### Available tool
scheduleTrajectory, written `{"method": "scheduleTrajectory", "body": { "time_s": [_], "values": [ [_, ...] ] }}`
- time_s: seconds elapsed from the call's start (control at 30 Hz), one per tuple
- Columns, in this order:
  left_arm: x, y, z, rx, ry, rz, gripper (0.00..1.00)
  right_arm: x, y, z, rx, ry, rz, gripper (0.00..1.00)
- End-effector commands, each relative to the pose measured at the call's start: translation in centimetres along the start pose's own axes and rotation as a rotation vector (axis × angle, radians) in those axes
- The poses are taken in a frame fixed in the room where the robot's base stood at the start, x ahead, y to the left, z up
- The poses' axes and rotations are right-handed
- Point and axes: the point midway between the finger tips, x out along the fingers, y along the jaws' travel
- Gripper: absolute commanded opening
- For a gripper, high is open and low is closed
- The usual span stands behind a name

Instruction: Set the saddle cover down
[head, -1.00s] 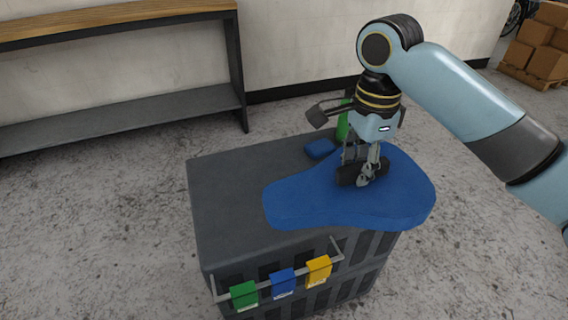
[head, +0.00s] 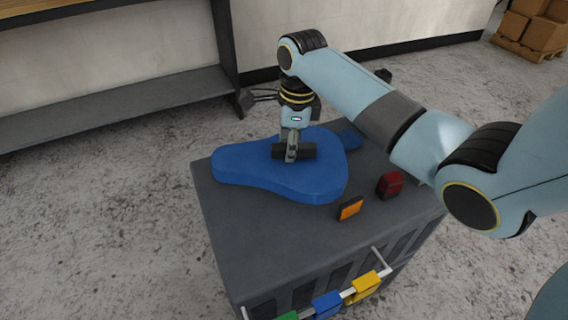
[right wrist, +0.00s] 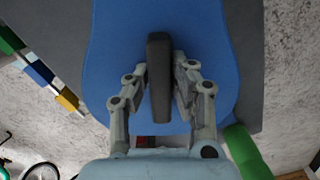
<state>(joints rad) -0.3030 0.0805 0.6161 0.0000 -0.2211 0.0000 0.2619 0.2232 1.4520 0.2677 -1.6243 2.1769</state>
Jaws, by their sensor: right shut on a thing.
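The blue saddle cover (head: 250,163) is over the dark grey crate top (head: 285,222), its narrow end to the left in the head view. I cannot tell whether it touches the top. A black grip block (head: 309,151) stands up from its wide part. My right gripper (head: 291,157) is shut on this block from above. In the right wrist view the fingers (right wrist: 160,88) close on both sides of the black block (right wrist: 159,75), with the blue cover (right wrist: 118,40) beneath. My left gripper is in no frame.
An orange reflector-like piece (head: 350,208), a dark red piece (head: 390,184) and a small blue item (head: 349,138) lie on the crate top. Green, blue (head: 327,304) and yellow (head: 365,286) tags hang on a front rail. A green object (right wrist: 246,150) shows in the wrist view.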

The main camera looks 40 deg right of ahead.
Motion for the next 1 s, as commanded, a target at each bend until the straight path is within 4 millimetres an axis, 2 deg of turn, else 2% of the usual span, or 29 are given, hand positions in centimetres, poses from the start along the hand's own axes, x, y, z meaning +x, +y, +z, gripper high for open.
{"method": "scheduleTrajectory", "body": {
  "time_s": [0.03, 0.17, 0.27, 0.5, 0.83, 0.87, 1.0],
  "values": [
    [0.4, -0.1, -0.3, 0.0, 0.005, -0.001, 0.4, 0.7, 0.1, 0.8, 0.0, -0.001, 0.001, 0.0],
    [0.5, -0.1, -0.9, 0.0, 0.015, -0.001, 0.4, 1.2, 0.2, 1.6, 0.0, 0.001, 0.0, 0.0],
    [0.7, 0.0, -0.9, 0.0, 0.015, -0.001, 0.4, 1.8, 0.2, 1.7, 0.0, 0.002, -0.001, 0.0],
    [1.9, 0.1, -0.2, 0.0, 0.005, -0.001, 0.4, 5.2, 0.4, 1.4, -0.001, 0.001, 0.0, 0.0],
    [1.7, 0.1, 0.0, 0.0, 0.002, 0.0, 0.4, 5.4, 0.3, 1.4, -0.001, 0.001, 0.0, 0.0],
    [1.7, 0.1, 0.0, 0.0, 0.001, 0.0, 0.4, 5.4, 0.3, 1.3, -0.001, 0.002, 0.0, 0.23],
    [1.7, 0.2, 0.0, 0.0, 0.001, 0.0, 0.4, 5.4, 0.3, 1.3, -0.001, 0.001, 0.0, 0.41]
  ]
}}
